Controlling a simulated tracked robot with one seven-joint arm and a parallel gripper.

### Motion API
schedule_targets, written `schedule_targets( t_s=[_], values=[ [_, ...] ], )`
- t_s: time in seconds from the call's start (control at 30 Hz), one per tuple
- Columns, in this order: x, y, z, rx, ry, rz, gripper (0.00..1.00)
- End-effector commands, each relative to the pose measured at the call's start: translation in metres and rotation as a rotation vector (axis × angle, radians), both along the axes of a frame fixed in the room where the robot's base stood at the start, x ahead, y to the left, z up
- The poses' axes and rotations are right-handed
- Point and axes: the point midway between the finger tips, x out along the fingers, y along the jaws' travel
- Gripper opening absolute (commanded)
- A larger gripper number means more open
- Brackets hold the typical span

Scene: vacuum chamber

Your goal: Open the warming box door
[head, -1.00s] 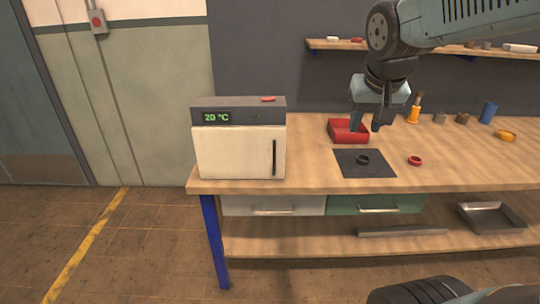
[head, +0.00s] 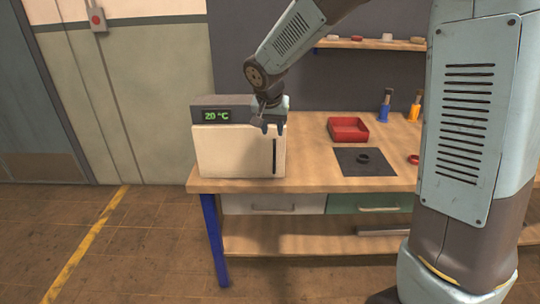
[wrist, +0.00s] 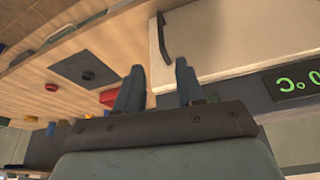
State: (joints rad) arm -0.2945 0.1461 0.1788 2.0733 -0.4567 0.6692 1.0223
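The warming box (head: 225,150) stands at the left end of the workbench, its cream door shut and its display reading 20 °C. A dark vertical handle (head: 275,156) is on the right side of the door; it also shows in the wrist view (wrist: 163,38). My gripper (head: 268,127) is in front of the upper right of the box, above the handle. In the wrist view my gripper (wrist: 157,82) has its two fingers apart with nothing between them. The handle lies beyond the fingertips, and no contact shows.
On the workbench (head: 315,165), a red tray (head: 348,129) and a dark mat (head: 370,168) with a black ring (head: 363,159) lie right of the box. Drawers (head: 272,204) sit below. The bench between box and mat is clear.

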Motion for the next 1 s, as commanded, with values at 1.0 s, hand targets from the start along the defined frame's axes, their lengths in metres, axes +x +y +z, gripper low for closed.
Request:
schedule_targets(
  t_s=[1.0],
  values=[
    [0.051,-0.009,-0.125,0.0,0.002,-0.001,0.38]
  ],
)
